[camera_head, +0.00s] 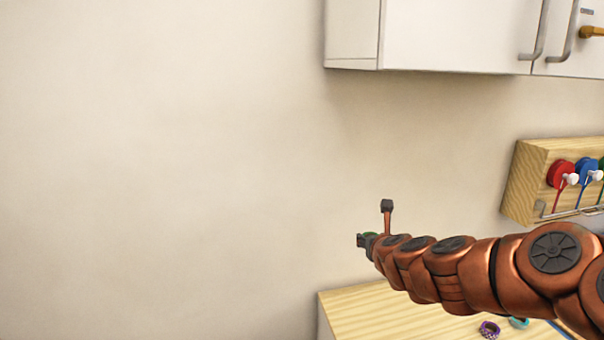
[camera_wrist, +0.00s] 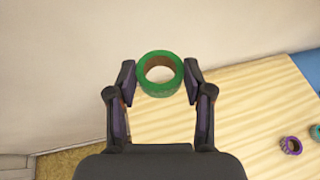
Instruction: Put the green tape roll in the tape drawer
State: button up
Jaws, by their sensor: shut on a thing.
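The green tape roll (camera_wrist: 159,88) is between the fingertips of my gripper (camera_wrist: 159,80) in the wrist view. My gripper is shut on it, with one finger on each side, and its brown inner core shows. No tape drawer can be made out in either view.
A purple patterned roll (camera_head: 489,329) and a teal roll (camera_head: 519,322) lie on the wooden tabletop (camera_head: 385,312). White cabinets (camera_head: 440,35) hang above. The wall at left is bare.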

jog(key=shift+s+f+m+h, duration=0.2)
jog(key=shift+f+m+h, duration=0.05)
jog(key=shift+m+h, duration=0.4)
jog(key=shift+s+d+f+m+g+h, duration=0.2)
jog(key=shift+s+f+m+h, duration=0.2)
jog(key=shift+s+m+h, duration=0.25)
jog(key=shift+s+d+f+m+g+h, duration=0.15)
jog(key=shift+s+f+m+h, duration=0.25)
jog(key=shift+h, duration=0.3)
jog(key=shift+a, duration=0.1)
